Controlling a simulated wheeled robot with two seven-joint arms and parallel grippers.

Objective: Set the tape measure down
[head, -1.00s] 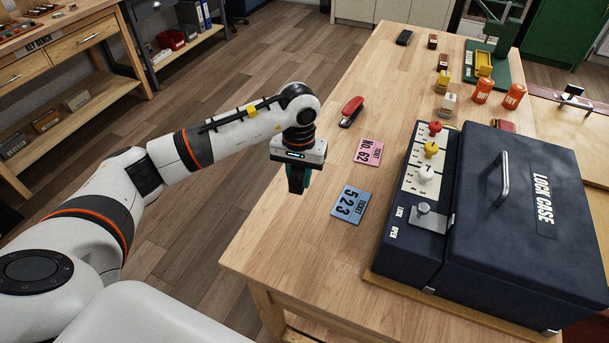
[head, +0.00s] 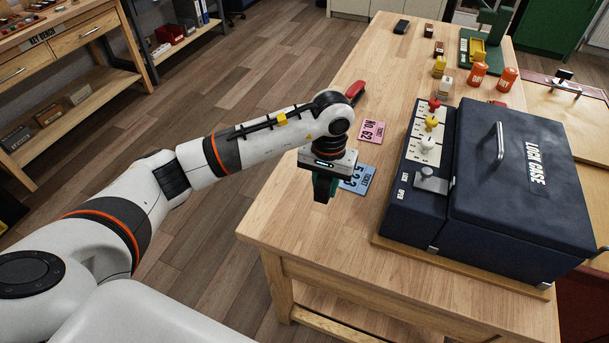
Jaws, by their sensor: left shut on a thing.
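My left gripper (head: 322,192) points down over the left part of the wooden table (head: 300,228). It is shut on a small dark green thing, the tape measure (head: 323,188), of which only a little shows below the gripper body. I cannot tell how far it is above the wood. The gripper is just left of the blue ticket marked 523 (head: 358,178) and partly covers it in the view. My right gripper is not in view.
A pink ticket (head: 373,132) and a red stapler (head: 355,91), partly behind my arm, lie beyond. The dark blue lock case (head: 515,215) with coloured knobs fills the right side. Orange cans (head: 507,79) stand farther back. The near left table top is bare.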

